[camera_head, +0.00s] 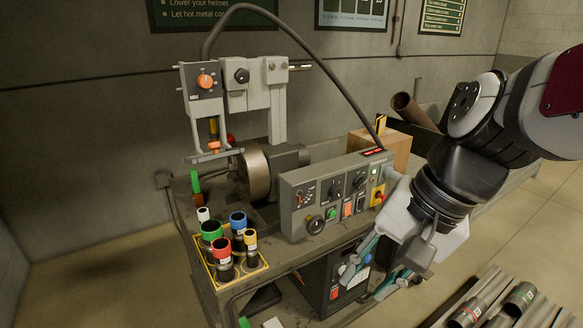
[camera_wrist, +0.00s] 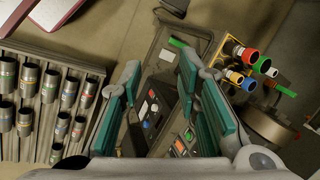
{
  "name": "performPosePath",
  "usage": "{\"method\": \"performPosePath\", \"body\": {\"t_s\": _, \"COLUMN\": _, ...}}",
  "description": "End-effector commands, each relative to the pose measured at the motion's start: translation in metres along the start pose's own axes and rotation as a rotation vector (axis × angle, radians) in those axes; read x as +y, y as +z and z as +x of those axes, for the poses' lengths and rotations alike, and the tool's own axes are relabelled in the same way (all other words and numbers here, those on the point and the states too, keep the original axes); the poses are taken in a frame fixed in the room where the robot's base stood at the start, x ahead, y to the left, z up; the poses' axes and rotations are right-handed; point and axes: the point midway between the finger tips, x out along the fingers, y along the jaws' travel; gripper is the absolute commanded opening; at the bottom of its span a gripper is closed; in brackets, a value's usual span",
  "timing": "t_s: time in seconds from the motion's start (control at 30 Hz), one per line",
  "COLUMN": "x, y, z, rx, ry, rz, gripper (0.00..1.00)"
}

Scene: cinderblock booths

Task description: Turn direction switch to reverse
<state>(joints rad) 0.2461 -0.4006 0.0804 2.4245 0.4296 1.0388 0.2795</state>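A grey control box (camera_head: 290,205) stands on the bench, its sloped front panel facing me. The panel carries a gauge, black rotary knobs (camera_head: 335,190), a second black knob (camera_head: 360,182), a round dial, coloured buttons and a red knob on yellow. The labels are too small to read, so I cannot tell which knob is the direction switch or its setting. My gripper (camera_head: 374,270) is open and empty, in front of and below the panel's right part, apart from it. In the wrist view, part of the panel (camera_wrist: 181,142) shows beside the right finger of my gripper (camera_wrist: 163,105).
A black cabinet (camera_head: 318,285) with buttons stands below the bench, between my fingers in the wrist view. A yellow-edged tray (camera_head: 262,268) holds several coloured-top cylinders. A cable arches overhead. Racked tubes (camera_head: 520,297) lie at lower right.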

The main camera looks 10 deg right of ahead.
Motion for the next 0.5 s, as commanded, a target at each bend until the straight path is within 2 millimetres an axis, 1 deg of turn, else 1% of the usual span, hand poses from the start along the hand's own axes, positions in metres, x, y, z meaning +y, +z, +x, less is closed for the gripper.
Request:
{"method": "performPosePath", "body": {"t_s": 0.03, "x": -0.009, "y": -0.015, "z": 0.017, "rx": -0.054, "ry": -0.036, "rz": 0.128, "gripper": 0.3}}
{"method": "performPosePath", "body": {"t_s": 0.17, "x": -0.035, "y": -0.049, "z": 0.044, "rx": -0.184, "ry": -0.149, "rz": 0.454, "gripper": 0.3}}
{"method": "performPosePath", "body": {"t_s": 0.2, "x": -0.042, "y": -0.062, "z": 0.051, "rx": -0.227, "ry": -0.184, "rz": 0.556, "gripper": 0.3}}
{"method": "performPosePath", "body": {"t_s": 0.27, "x": -0.052, "y": -0.083, "z": 0.062, "rx": -0.291, "ry": -0.24, "rz": 0.706, "gripper": 0.3}}
{"method": "performPosePath", "body": {"t_s": 0.3, "x": -0.058, "y": -0.098, "z": 0.068, "rx": -0.334, "ry": -0.279, "rz": 0.808, "gripper": 0.3}}
{"method": "performPosePath", "body": {"t_s": 0.37, "x": -0.065, "y": -0.123, "z": 0.078, "rx": -0.404, "ry": -0.338, "rz": 0.959, "gripper": 0.3}}
{"method": "performPosePath", "body": {"t_s": 0.4, "x": -0.068, "y": -0.141, "z": 0.083, "rx": -0.451, "ry": -0.38, "rz": 1.06, "gripper": 0.3}}
{"method": "performPosePath", "body": {"t_s": 0.47, "x": -0.071, "y": -0.17, "z": 0.091, "rx": -0.524, "ry": -0.443, "rz": 1.207, "gripper": 0.3}}
{"method": "performPosePath", "body": {"t_s": 0.5, "x": -0.07, "y": -0.19, "z": 0.096, "rx": -0.577, "ry": -0.487, "rz": 1.307, "gripper": 0.3}}
